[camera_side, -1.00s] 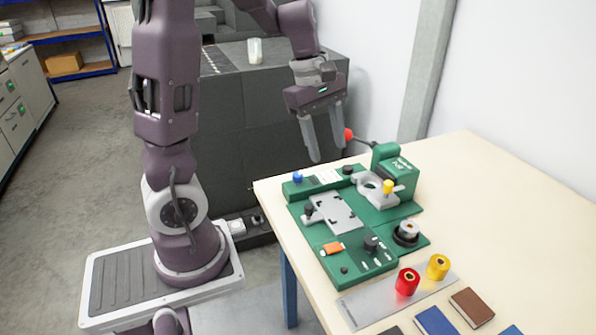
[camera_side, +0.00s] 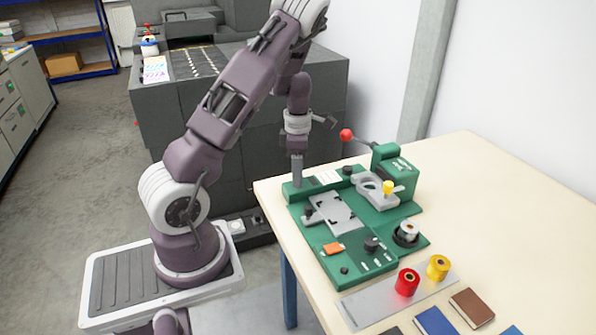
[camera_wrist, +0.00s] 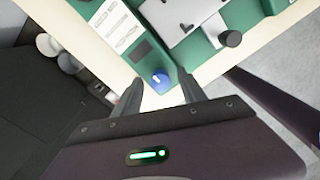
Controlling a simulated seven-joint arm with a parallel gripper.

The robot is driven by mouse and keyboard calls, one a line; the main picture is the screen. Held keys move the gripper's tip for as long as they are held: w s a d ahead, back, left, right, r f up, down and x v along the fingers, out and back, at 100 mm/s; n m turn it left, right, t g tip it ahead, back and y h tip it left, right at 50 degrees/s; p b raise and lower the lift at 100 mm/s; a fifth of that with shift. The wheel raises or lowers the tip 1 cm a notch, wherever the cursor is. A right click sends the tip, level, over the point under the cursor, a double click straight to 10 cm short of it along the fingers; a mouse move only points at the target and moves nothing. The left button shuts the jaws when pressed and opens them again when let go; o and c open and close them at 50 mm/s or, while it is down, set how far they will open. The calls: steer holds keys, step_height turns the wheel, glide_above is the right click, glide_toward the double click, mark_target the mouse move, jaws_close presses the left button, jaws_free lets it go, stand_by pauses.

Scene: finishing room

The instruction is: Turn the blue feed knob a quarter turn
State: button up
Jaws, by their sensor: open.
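The blue feed knob (camera_wrist: 160,83) shows in the wrist view on the edge of the green machine (camera_wrist: 240,17), with a pale pointer mark on its top. My gripper (camera_wrist: 159,79) is open, with one finger on each side of the knob. I cannot tell whether either finger touches it. In the side view my gripper (camera_side: 297,183) points straight down at the left back corner of the green machine (camera_side: 312,236), and its fingers hide the knob.
A red-ball lever (camera_side: 346,135) stands up behind the machine. A black knob (camera_side: 348,170) and a yellow knob (camera_side: 388,187) are to the right. Red (camera_side: 407,282) and yellow (camera_side: 438,267) spools stand at the front. The table's right side (camera_side: 520,220) is clear.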

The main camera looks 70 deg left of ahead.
jaws_close()
steer(key=shift+m, duration=0.3)
steer(key=m, duration=0.3)
steer(key=shift+m, duration=0.4)
steer(key=m, duration=0.4)
steer(key=shift+m, duration=0.3)
steer(key=m, duration=0.8)
steer(key=shift+m, duration=0.5)
